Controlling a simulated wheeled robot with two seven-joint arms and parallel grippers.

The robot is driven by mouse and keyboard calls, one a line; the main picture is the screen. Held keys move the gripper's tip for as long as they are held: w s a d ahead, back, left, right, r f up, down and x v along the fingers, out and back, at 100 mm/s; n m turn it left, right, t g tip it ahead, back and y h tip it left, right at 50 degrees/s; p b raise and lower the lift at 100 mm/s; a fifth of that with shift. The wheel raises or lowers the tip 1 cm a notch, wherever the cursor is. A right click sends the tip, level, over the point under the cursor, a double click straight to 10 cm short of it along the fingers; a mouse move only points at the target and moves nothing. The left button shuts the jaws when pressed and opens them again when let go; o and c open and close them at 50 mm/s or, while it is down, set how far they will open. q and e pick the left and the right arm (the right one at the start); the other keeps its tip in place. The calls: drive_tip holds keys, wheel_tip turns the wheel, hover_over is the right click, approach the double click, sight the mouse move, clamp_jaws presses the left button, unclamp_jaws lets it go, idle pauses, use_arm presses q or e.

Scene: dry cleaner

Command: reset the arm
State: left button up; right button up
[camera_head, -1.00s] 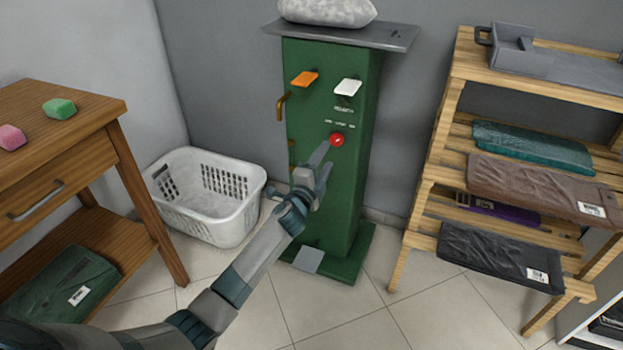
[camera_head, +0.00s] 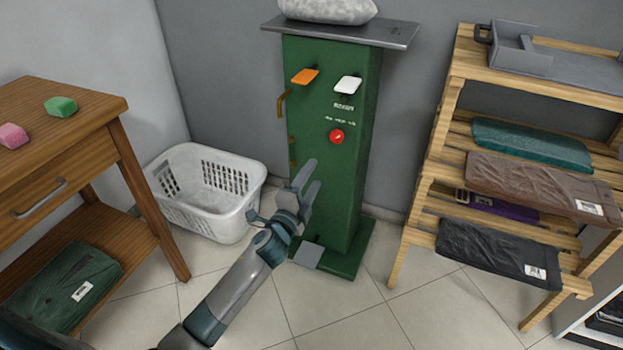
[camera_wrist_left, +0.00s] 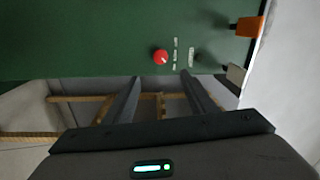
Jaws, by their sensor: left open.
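My left gripper (camera_head: 306,178) is open and empty in the head view. It is in front of the lower part of a green machine (camera_head: 335,205), below its red button (camera_head: 336,137). In the left wrist view my two fingers (camera_wrist_left: 158,88) stand apart with nothing between them, and the red button (camera_wrist_left: 160,56) shows beyond them, apart from the fingertips. The machine also carries an orange lever (camera_head: 305,76) and a white lever (camera_head: 348,85). My right gripper is not in view.
A white laundry basket (camera_head: 240,212) stands left of the machine. A wooden table (camera_head: 90,115) with pink and green blocks is at the left. A wooden rack (camera_head: 437,130) with folded packages is at the right. Floor in front is clear.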

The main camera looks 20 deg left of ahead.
use_arm(q)
drive_tip(key=shift+f, duration=0.1)
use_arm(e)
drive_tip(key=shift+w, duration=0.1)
